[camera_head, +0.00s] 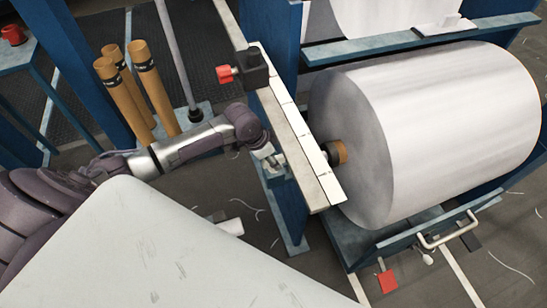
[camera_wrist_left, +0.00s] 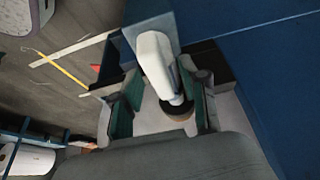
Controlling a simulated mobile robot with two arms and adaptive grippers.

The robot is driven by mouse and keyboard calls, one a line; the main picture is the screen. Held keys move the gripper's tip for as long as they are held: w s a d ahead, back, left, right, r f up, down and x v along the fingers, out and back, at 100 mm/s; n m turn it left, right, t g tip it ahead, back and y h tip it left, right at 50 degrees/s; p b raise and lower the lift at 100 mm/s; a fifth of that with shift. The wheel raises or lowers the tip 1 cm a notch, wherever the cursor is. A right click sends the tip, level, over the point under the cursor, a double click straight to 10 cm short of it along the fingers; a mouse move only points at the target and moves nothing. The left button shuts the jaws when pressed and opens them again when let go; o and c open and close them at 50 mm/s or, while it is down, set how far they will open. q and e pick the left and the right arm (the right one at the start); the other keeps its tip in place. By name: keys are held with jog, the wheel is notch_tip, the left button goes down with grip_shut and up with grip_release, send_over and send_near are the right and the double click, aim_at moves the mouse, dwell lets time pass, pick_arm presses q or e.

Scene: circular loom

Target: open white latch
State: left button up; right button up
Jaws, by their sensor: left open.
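The white latch (camera_wrist_left: 155,62) is a rounded white lever in the left wrist view, with a dark, brownish round base at its lower end. It stands between the two spread fingers of my left gripper (camera_wrist_left: 160,98), one finger on each side. The fingers look apart from it, though contact at the lower end cannot be told. In the head view my left gripper (camera_head: 270,162) is at the outer side of the blue loom frame, below the pale rail. There the gripper and wrist largely hide the latch. My right gripper is not in view.
The pale rail (camera_head: 295,130) runs close beside my left gripper, with a black block (camera_head: 255,70) and red knob (camera_head: 226,74) above. A large white roll (camera_head: 440,125) lies beyond it. Several brown tubes (camera_head: 147,75) stand behind my left arm.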

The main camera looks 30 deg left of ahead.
pick_arm(q)
jog(key=shift+c, duration=1.3)
jog(key=c, duration=0.5)
grip_shut()
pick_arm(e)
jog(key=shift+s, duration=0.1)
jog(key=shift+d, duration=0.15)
